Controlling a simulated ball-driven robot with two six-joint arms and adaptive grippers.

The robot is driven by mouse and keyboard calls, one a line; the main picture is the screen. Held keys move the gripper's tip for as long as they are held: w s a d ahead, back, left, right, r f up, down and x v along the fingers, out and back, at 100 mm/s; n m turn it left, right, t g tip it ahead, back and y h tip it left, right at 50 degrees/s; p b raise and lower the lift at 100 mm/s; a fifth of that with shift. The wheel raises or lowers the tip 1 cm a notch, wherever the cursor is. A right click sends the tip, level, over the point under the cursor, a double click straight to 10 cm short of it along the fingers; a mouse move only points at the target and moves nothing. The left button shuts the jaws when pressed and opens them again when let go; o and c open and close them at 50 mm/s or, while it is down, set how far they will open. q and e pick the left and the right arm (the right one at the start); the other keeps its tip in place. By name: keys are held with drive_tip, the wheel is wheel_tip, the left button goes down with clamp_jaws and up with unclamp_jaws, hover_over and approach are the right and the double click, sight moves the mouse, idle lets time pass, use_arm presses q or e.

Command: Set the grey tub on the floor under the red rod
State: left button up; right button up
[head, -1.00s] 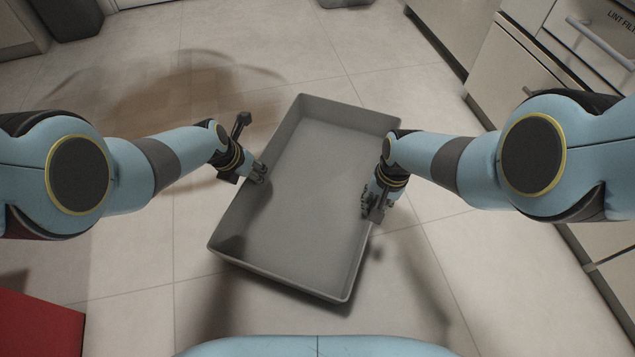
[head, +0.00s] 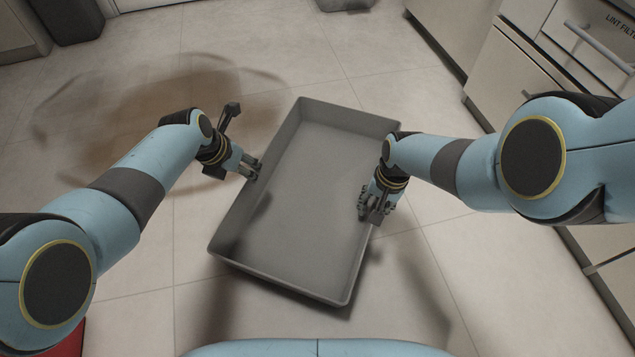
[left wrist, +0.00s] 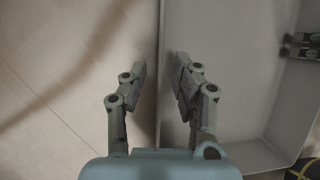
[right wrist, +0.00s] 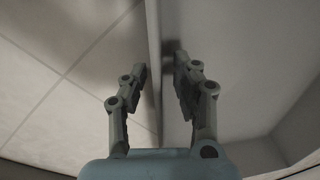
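The grey tub (head: 300,262) is a shallow, open, empty rectangular box, turned at an angle on the tiled floor in the head view. My left gripper (head: 251,166) is at its left long wall. In the left wrist view its fingers (left wrist: 160,75) are apart, one on each side of the wall (left wrist: 161,110). My right gripper (head: 374,211) is at the right long wall. In the right wrist view its fingers (right wrist: 160,70) are also apart, with the wall (right wrist: 153,40) between them. No red rod is in view.
A red object (head: 68,346) shows at the lower left edge, mostly behind my left arm. Pale cabinets (head: 515,75) stand at the right. A dark bin (head: 70,18) is at the top left, and a grey object (head: 345,4) at the top edge. Floor left of the tub is clear.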

use_arm(q)
drive_tip(key=v, duration=0.7)
